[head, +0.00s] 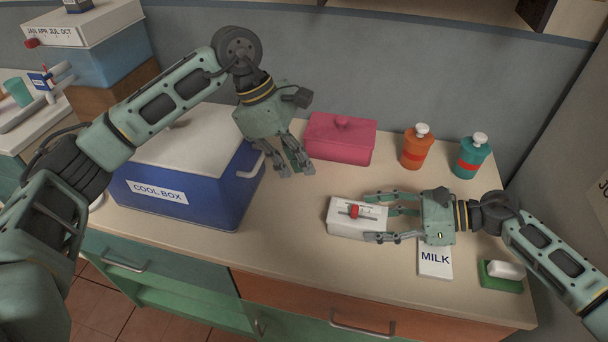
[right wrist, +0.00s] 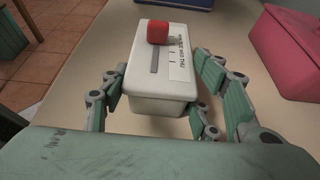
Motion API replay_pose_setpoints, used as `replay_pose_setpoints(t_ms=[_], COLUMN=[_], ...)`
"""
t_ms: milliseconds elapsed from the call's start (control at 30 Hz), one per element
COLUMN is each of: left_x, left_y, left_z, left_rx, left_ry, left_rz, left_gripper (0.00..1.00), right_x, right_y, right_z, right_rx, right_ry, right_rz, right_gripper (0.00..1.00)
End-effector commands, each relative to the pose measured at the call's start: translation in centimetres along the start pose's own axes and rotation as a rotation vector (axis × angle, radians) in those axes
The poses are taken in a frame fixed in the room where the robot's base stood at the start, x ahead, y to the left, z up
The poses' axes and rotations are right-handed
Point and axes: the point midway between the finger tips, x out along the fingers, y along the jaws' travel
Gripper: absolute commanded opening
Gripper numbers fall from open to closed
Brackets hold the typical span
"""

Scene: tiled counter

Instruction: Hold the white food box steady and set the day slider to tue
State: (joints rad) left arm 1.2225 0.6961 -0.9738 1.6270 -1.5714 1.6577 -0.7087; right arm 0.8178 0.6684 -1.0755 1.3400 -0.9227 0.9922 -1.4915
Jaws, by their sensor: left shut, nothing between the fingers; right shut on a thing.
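The white food box (head: 342,227) lies on the counter in front of my right gripper (head: 367,217). My right gripper is shut on it, with fingers along both long sides. In the right wrist view the box (right wrist: 160,100) shows between the fingers. A red slider knob (head: 354,211) sits on its lid. In the right wrist view the knob (right wrist: 158,31) is at the far end of a grey slot (right wrist: 155,61). My left gripper (head: 304,170) is shut and empty, left of and behind the box.
A blue cool box (head: 190,203) stands at left, a pink lidded box (head: 340,142) behind. Orange (head: 416,150) and teal (head: 471,160) bottles stand at back right. A MILK card (head: 435,262) and green sponge tray (head: 499,282) lie at front right. Counter left of the food box is clear.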

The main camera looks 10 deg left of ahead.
Motion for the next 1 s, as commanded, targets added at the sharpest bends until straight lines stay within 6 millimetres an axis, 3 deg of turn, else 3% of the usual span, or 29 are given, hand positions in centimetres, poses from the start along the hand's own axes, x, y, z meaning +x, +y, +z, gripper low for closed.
replay_pose_setpoints(t_ms=[333, 367, 600, 1000], left_x=[-0.51, -0.5, -0.48, -0.46], left_y=[0.0, 0.0, 0.0, -0.01], left_z=[0.01, 0.01, 0.02, 0.02], left_rx=[0.0, 0.0, 0.0, 0.0], left_ry=[0.0, 0.0, 0.0, 0.0], left_rz=[0.0, 0.0, 0.0, -0.001], left_gripper=[0.0, 0.0, 0.0, 0.0], right_x=[0.02, 0.02, 0.01, -0.86], right_y=[0.02, 0.02, 0.01, -0.05], right_z=[-0.05, -0.05, -0.02, -0.05], right_rx=[0.001, 0.001, 0.0, 0.001], right_ry=[0.001, 0.001, 0.0, 0.001], right_rz=[0.0, 0.0, 0.0, -0.002], right_gripper=[0.25, 0.58, 0.78, 0.78])
